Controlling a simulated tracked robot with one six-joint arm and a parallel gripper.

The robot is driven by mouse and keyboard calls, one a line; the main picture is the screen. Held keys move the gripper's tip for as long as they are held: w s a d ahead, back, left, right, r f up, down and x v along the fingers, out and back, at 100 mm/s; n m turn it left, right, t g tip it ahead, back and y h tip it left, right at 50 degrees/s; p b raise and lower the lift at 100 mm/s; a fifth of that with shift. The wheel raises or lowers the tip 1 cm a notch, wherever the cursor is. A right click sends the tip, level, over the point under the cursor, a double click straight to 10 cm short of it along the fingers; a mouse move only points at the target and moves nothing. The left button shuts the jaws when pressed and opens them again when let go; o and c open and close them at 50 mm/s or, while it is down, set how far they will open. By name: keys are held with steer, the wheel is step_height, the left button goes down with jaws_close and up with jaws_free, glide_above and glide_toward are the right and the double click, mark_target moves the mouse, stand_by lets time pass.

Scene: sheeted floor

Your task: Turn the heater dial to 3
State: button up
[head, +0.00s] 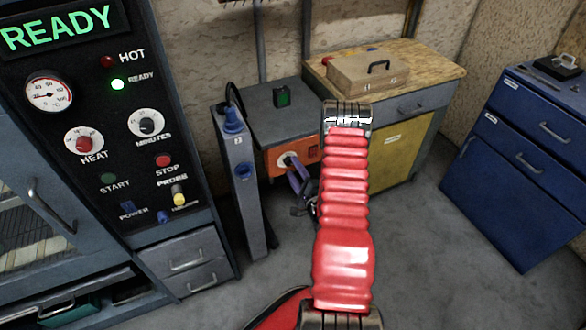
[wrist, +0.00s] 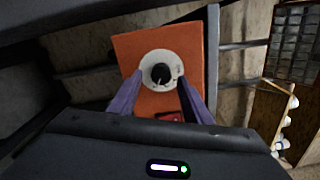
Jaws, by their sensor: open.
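An orange panel (head: 305,158) on the front of a low grey cabinet carries a white dial (head: 287,160). In the wrist view the dial (wrist: 160,70) is a white disc with a black knob at its centre, on the orange panel (wrist: 130,45). Its scale marks are too small to read. My gripper (head: 296,173) has purple fingers and is right in front of the dial. In the wrist view my gripper (wrist: 162,84) is open, one finger on each side of the dial's lower part. I cannot tell whether the fingers touch it.
A black control panel (head: 110,170) at the left has HEAT (head: 84,142) and MINUTES (head: 146,124) dials and a lit READY display (head: 58,28). A narrow grey post (head: 243,190) stands just left of the orange panel. A blue drawer cabinet (head: 520,160) stands right.

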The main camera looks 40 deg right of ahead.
steer(key=v, duration=1.2)
steer(key=shift+s, duration=0.2)
steer(key=shift+a, duration=0.1)
